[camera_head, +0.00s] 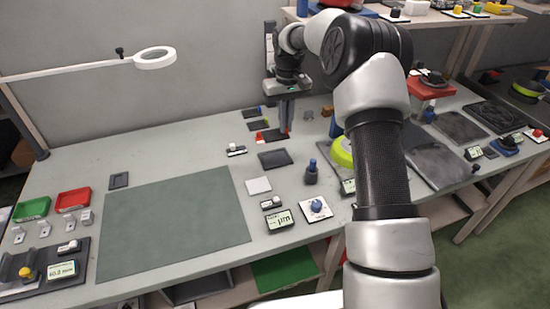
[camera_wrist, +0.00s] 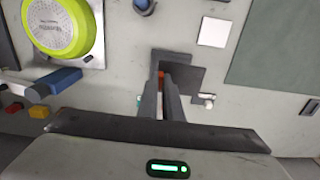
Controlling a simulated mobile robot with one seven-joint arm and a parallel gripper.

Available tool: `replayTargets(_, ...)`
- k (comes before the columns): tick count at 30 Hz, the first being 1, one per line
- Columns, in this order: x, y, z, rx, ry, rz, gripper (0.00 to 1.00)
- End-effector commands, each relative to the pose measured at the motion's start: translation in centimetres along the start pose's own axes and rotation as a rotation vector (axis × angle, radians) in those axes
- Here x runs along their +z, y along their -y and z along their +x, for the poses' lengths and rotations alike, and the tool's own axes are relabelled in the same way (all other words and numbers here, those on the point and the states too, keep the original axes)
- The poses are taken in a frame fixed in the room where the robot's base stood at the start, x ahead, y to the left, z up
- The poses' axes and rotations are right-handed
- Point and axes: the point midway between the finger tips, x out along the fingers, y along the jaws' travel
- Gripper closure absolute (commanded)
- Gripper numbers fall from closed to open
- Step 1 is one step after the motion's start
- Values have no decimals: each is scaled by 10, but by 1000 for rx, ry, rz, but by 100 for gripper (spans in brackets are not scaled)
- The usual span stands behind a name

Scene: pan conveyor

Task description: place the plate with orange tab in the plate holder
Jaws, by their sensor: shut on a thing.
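My gripper (camera_head: 285,122) points down over the back middle of the table. In the wrist view its two fingers (camera_wrist: 165,100) are close together with a narrow orange piece (camera_wrist: 161,78) between them. This looks like the orange tab of the plate; the plate itself is mostly hidden by the fingers. A dark flat square (camera_head: 275,158) lies on the table just in front of my gripper; it also shows beyond the fingertips in the wrist view (camera_wrist: 188,76). I cannot tell which piece is the plate holder.
A white square (camera_head: 258,185), a dark-blue knob piece (camera_head: 311,172) and a lime-rimmed round pan (camera_wrist: 62,25) are nearby. A large green mat (camera_head: 170,225) covers the left table.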

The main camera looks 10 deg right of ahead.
Motion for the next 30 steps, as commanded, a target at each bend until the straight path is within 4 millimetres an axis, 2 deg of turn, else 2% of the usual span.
replayTargets(3,-14,-3,8,3,1,-13,100)
replayTargets(6,-17,-5,18,5,3,-17,100)
replayTargets(12,-17,-5,56,4,5,-17,100)
replayTargets(15,-18,-5,68,5,3,-17,100)
replayTargets(20,-18,-5,79,5,2,-17,100)
replayTargets(27,-17,-6,110,5,3,-17,100)
replayTargets(30,-18,-6,111,6,1,-16,100)
